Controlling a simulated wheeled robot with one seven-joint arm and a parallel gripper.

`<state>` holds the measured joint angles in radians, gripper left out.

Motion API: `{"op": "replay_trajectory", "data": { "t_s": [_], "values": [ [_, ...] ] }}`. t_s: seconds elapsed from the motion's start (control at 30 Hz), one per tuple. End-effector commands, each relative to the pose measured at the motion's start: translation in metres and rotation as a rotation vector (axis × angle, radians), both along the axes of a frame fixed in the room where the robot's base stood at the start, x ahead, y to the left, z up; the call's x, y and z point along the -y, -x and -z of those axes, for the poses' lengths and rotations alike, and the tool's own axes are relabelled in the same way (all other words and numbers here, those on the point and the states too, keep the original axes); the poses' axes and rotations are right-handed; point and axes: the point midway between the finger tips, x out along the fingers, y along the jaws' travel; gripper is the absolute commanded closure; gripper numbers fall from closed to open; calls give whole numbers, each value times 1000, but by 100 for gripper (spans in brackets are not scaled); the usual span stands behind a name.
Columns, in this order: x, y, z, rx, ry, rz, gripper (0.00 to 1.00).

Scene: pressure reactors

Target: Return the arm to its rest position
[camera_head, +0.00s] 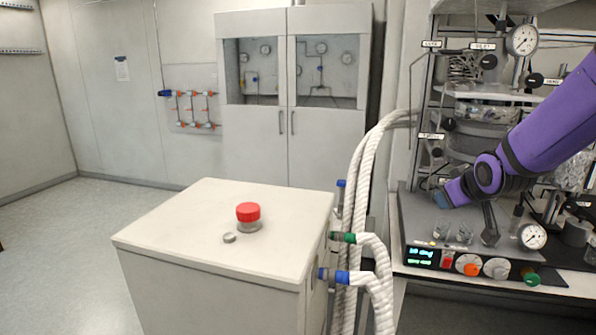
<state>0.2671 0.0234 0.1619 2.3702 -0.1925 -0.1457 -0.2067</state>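My purple arm (545,130) reaches in from the right edge and slants down to the left, in front of the reactor rack. My gripper (440,197) is at its far end, above the left part of the dark reactor bench (413,222). The gripper is small and partly hidden by my own wrist, so I cannot tell whether its fingers are open or shut. No held object can be made out. Small glass vessels (464,234) stand on the bench below and to the right of the gripper.
Thick white hoses (375,258) run between cabinet and bench. A pressure gauge (533,236) and rack tubing crowd the arm. Open floor (60,260) lies at left.

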Motion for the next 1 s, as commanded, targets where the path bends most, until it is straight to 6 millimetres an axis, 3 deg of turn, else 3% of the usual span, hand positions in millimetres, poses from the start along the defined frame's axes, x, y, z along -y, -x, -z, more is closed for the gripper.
{"op": "replay_trajectory", "data": {
  "t_s": [0.2, 0.5, 0.8, 1.0],
  "values": [
    [-14, 62, -40, -89, -26, 68, 47],
    [-30, 159, -75, -219, -103, 158, 47],
    [-45, 258, -88, -350, -204, 212, 47],
    [-49, 294, -88, -405, -244, 224, 47]
  ]
}}
